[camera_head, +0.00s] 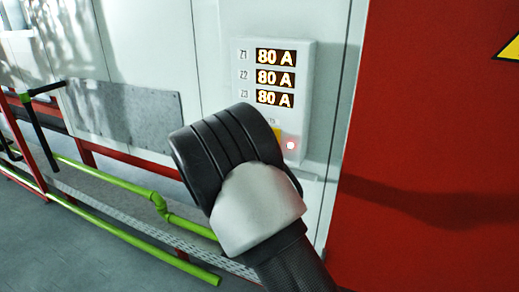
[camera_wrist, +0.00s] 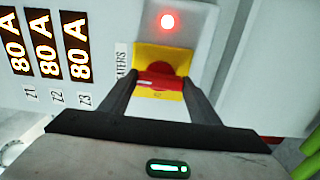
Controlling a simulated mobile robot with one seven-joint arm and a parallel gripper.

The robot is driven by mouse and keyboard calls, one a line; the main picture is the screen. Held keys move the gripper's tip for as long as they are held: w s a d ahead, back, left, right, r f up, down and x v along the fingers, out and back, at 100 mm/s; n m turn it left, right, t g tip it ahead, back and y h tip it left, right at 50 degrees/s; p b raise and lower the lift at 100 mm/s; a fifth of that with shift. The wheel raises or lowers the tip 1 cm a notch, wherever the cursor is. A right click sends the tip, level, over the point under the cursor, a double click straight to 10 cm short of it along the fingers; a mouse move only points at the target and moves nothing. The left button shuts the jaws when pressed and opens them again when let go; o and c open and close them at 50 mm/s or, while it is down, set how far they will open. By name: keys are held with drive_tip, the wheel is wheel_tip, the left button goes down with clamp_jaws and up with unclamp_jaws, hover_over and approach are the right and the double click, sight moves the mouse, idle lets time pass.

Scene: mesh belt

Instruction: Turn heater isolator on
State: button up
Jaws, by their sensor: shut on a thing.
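The heater isolator is a red rotary handle (camera_wrist: 158,80) on a yellow plate (camera_wrist: 150,52), shown in the wrist view with the partly hidden label "HEATERS" beside it. My gripper (camera_wrist: 158,84) is shut on the red handle, one finger on each side of it. In the head view my black and white wrist hides the handle, and only a sliver of the yellow plate (camera_head: 277,134) shows. A lit red lamp (camera_head: 290,145) is next to the plate; it also glows in the wrist view (camera_wrist: 168,21).
The white panel (camera_head: 306,75) carries three displays (camera_head: 275,77), Z1, Z2 and Z3, each reading 80 A. A red cabinet face (camera_head: 430,130) stands to the right. Green pipes (camera_head: 115,185) run low at the left, above open grey floor.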

drive_tip(key=o, duration=1)
drive_tip(key=shift+o, duration=0.2)
drive_tip(key=shift+s, duration=0.1)
drive_tip(key=p+v, duration=0.1)
drive_tip(key=v, duration=1.6)
drive_tip(key=shift+s, duration=0.15)
drive_tip(key=shift+a, duration=0.1)
